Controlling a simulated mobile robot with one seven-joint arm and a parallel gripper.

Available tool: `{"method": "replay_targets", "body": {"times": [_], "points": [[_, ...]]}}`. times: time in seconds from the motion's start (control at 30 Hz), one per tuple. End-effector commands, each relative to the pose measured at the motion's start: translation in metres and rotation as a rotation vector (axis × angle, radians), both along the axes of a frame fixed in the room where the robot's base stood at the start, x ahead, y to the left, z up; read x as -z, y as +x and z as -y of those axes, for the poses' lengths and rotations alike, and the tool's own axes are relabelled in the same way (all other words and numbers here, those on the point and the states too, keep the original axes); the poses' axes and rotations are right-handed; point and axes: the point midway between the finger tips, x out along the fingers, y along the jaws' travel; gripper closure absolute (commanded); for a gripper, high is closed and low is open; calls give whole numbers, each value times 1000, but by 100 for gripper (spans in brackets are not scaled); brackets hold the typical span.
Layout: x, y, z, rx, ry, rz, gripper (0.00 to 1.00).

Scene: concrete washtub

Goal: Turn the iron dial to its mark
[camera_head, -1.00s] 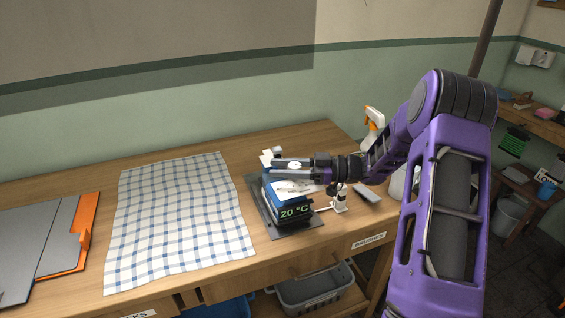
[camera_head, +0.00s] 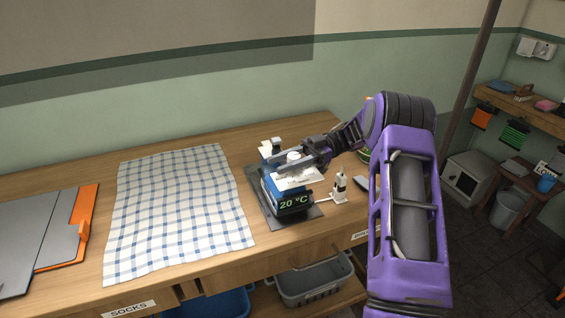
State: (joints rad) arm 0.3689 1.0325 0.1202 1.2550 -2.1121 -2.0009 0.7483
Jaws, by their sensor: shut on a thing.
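The blue and white iron (camera_head: 270,192) rests on a dark grey pad (camera_head: 259,207) on the wooden table. A dark display (camera_head: 294,203) on it reads 20 °C in green. A white round dial (camera_head: 293,156) sits on top of the iron. My gripper (camera_head: 288,161) reaches in from the right and is shut on the dial, with its fingers on either side. The fingers hide part of the dial and the iron's top, and I cannot make out the mark.
A checked cloth (camera_head: 175,210) lies flat left of the iron. A grey and orange folding board (camera_head: 45,235) lies further left. A grey basket (camera_head: 312,285) is below the table.

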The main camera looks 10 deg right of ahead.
Motion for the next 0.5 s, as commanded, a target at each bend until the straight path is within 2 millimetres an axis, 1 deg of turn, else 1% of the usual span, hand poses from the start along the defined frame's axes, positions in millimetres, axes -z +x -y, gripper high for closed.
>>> {"method": "replay_targets", "body": {"times": [0.37,0.4,0.47,0.5], "points": [[0,0,0,-6,2,0,100],[0,0,0,-5,2,0,57],[0,0,0,-5,2,0,46],[0,0,0,-5,1,1,39]]}}
